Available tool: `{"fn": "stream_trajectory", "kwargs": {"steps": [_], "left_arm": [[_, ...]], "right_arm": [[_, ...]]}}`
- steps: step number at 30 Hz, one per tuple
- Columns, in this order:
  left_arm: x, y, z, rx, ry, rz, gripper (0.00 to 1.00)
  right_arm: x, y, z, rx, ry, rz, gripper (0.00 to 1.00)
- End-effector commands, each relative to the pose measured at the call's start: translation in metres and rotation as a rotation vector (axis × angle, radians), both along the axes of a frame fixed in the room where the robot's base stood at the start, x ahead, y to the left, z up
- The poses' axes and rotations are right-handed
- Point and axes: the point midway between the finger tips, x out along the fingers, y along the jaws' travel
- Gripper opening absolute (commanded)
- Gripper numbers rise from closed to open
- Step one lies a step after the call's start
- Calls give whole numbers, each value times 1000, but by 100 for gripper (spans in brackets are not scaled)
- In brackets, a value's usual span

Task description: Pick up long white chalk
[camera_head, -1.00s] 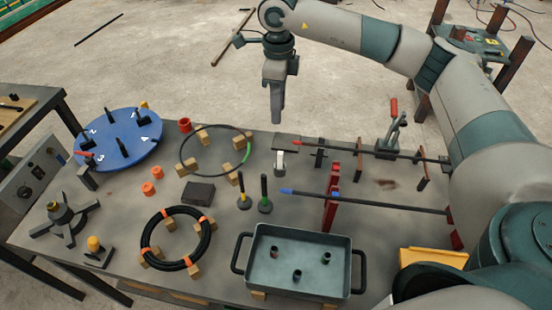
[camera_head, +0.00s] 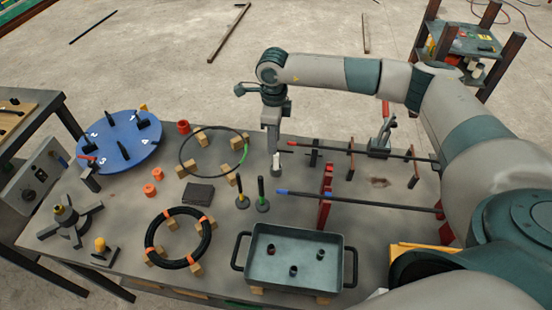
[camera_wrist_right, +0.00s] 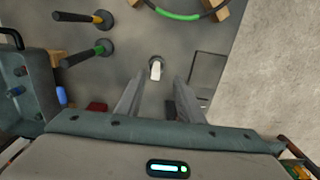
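The white chalk (camera_head: 276,170) stands upright in a small dark round base near the middle of the table's far side. It also shows in the right wrist view (camera_wrist_right: 155,70), foreshortened from above. My right gripper (camera_head: 272,148) points down, directly over the chalk in the head view. In the right wrist view its two fingers (camera_wrist_right: 157,90) are spread apart with a clear gap, and the chalk shows in line with this gap, just past the fingertips. I cannot tell whether the fingers reach down beside it. My left gripper is in neither view now.
A ring with a green section (camera_head: 240,157) lies left. Horizontal rods (camera_head: 365,203) on supports lie right. A grey tray (camera_head: 294,233) is at the front.

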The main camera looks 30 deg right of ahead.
Motion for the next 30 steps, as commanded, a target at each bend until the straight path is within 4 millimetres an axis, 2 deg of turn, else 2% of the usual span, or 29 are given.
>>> {"fn": "stream_trajectory", "kwargs": {"steps": [6,20,26,30], "left_arm": [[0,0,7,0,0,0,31],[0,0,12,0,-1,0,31],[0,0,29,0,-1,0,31],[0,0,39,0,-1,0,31]], "right_arm": [[0,0,-15,-1,-1,-1,34],[-2,0,-19,0,1,-1,34],[-8,-1,-34,0,3,0,34],[-10,0,-51,0,2,-1,34]]}}
